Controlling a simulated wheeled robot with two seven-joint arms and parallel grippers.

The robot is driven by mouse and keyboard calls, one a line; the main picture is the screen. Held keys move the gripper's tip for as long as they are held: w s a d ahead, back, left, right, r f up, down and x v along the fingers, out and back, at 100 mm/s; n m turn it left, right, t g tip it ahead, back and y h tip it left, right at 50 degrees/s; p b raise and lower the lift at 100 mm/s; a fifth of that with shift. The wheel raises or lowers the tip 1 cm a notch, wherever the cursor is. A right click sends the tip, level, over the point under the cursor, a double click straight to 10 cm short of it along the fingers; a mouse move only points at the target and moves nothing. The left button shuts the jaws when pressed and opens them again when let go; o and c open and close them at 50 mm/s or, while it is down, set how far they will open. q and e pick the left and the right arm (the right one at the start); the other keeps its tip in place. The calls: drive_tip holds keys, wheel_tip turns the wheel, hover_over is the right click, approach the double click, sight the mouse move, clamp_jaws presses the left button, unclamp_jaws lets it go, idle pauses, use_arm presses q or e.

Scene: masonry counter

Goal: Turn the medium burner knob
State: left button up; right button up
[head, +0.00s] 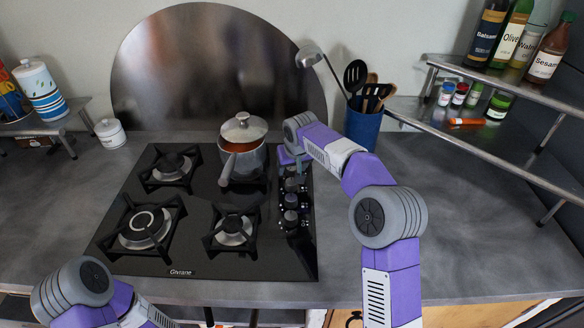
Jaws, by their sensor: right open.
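The black gas cooktop (190,262) lies on the counter, with a column of dark knobs along its right edge. The near knob (291,219) and the knob just behind it (291,201) show clearly. No label shows which knob belongs to the medium burner. My right gripper (288,161) is open at the far end of the column, low over the cooktop beside the pot. Its wrist partly hides the far knobs, and I cannot tell whether its fingers touch one. Only links of my left arm show at the lower left; its gripper is out of view.
A lidded pot (243,158) sits on the back right burner, close left of my right gripper. A blue utensil holder (363,128) stands behind my right arm. A metal shelf (480,143) with bottles and spice jars is at the right. Counter right of my arm is clear.

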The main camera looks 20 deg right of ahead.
drive_tip(key=shift+c, duration=0.4)
drive_tip(key=c, duration=1)
drive_tip(key=shift+o, duration=0.2)
drive_tip(key=shift+r+n+p, duration=0.15)
drive_tip(key=shift+n+p, duration=0.35)
drive_tip(key=shift+p, duration=0.3)
drive_tip(key=shift+n+y+p, duration=0.3)
drive_tip(key=o, duration=1)
drive_tip(key=shift+o, duration=0.2)
